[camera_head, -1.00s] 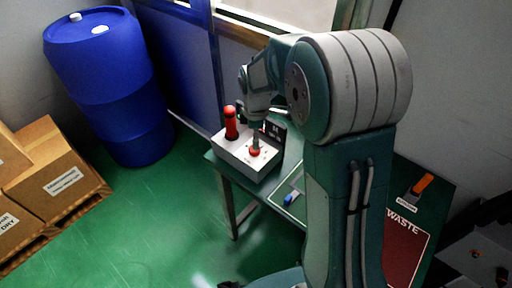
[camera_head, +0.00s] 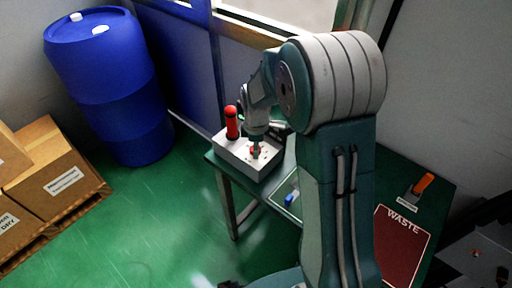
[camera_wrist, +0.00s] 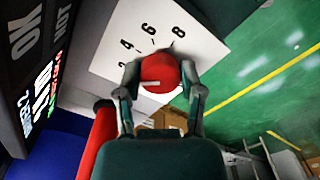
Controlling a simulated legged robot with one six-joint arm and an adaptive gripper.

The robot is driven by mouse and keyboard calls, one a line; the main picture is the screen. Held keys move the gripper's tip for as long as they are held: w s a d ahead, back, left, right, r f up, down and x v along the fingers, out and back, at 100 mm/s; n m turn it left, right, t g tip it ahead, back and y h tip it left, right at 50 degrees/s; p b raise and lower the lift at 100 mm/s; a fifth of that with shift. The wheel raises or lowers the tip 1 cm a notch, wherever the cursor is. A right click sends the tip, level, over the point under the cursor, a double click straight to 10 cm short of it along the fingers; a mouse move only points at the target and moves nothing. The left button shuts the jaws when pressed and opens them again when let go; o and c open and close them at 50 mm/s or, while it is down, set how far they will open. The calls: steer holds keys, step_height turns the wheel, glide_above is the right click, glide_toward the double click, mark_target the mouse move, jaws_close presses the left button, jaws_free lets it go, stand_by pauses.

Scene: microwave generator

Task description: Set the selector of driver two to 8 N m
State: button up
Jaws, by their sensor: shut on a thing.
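The selector is a round red knob (camera_wrist: 158,74) with a white pointer line, on a white panel (camera_wrist: 105,62) printed 2, 4, 6 and 8. In the wrist view the line lies on the knob's left part, roughly level; which number it marks I cannot tell. My gripper (camera_wrist: 158,82) is shut on the knob, one finger on each side. In the head view my gripper (camera_head: 256,147) reaches down to the knob on top of the white box (camera_head: 238,160). A red driver (camera_head: 232,122) stands upright at the box's left; it also shows in the wrist view (camera_wrist: 97,145).
A dark display (camera_wrist: 35,70) stands close beside the panel; its readout is partly cut off. The green table holds a red WASTE mat (camera_head: 402,245) and an orange-handled tool (camera_head: 423,184). A blue barrel (camera_head: 110,85) and cardboard boxes (camera_head: 50,165) stand on the floor at left.

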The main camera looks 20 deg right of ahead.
steer(key=shift+m, duration=0.3)
steer(key=m, duration=0.4)
steer(key=shift+m, duration=0.4)
steer(key=m, duration=0.6)
steer(key=shift+a, duration=0.1)
steer(key=m, duration=0.6)
steer(key=shift+m, duration=0.3)
steer(key=m, duration=0.5)
steer(key=shift+a+m, duration=0.1)
steer(key=shift+m, duration=0.2)
steer(key=o, duration=1.2)
steer(key=shift+c, duration=0.2)
